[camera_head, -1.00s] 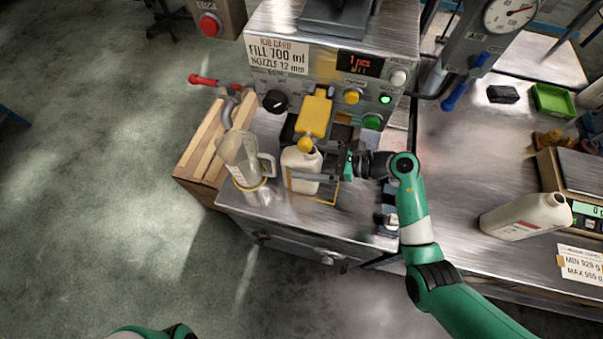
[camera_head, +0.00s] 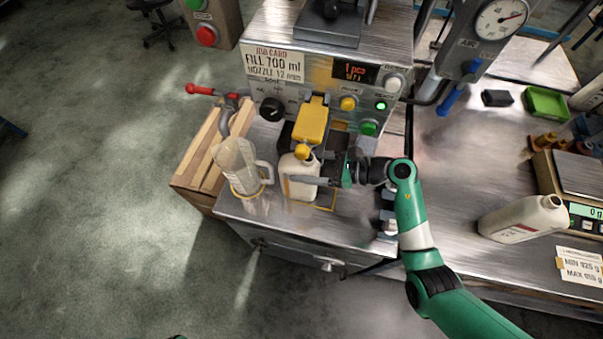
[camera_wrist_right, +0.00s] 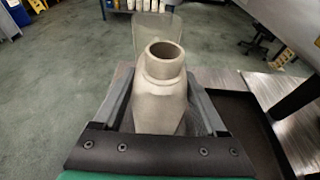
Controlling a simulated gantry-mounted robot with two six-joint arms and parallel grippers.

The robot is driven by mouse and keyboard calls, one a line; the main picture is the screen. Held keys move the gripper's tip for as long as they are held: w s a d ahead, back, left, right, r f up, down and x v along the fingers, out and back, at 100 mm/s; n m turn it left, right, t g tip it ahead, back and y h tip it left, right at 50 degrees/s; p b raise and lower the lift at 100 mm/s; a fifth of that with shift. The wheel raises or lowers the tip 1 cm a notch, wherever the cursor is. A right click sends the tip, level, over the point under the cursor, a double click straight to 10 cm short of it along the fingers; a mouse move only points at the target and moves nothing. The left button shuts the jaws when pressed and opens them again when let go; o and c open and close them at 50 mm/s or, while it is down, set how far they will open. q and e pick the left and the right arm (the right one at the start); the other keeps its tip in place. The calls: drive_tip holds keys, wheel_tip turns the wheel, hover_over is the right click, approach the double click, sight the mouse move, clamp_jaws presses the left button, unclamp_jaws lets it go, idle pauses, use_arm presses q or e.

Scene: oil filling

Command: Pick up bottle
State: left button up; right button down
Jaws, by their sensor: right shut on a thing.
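A cream-white bottle (camera_head: 298,178) stands upright under the yellow filling nozzle (camera_head: 310,124) at the machine's front. My right gripper (camera_head: 318,178) reaches in from the right, with its fingers shut around the bottle's body. In the right wrist view the bottle (camera_wrist_right: 162,98) sits between the two fingers (camera_wrist_right: 165,112), its open neck uncapped. A second white bottle (camera_head: 522,219) lies on its side on the right table. Only a tiny bit of green, perhaps of my left arm, shows at the bottom edge; the left gripper is out of view.
A clear measuring jug (camera_head: 237,166) stands close to the left of the held bottle. A wooden crate (camera_head: 205,150) and a red-handled valve (camera_head: 215,93) are further left. A scale (camera_head: 575,180) stands at the far right.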

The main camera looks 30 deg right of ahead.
drive_tip(key=shift+r, duration=0.25)
drive_tip(key=shift+r+p, duration=0.35)
drive_tip(key=shift+r, duration=0.25)
drive_tip(key=s+a+p, duration=0.4)
drive_tip(key=s+a, duration=0.8)
drive_tip(key=s, duration=0.1)
drive_tip(key=shift+s, duration=0.15)
idle(0.5)
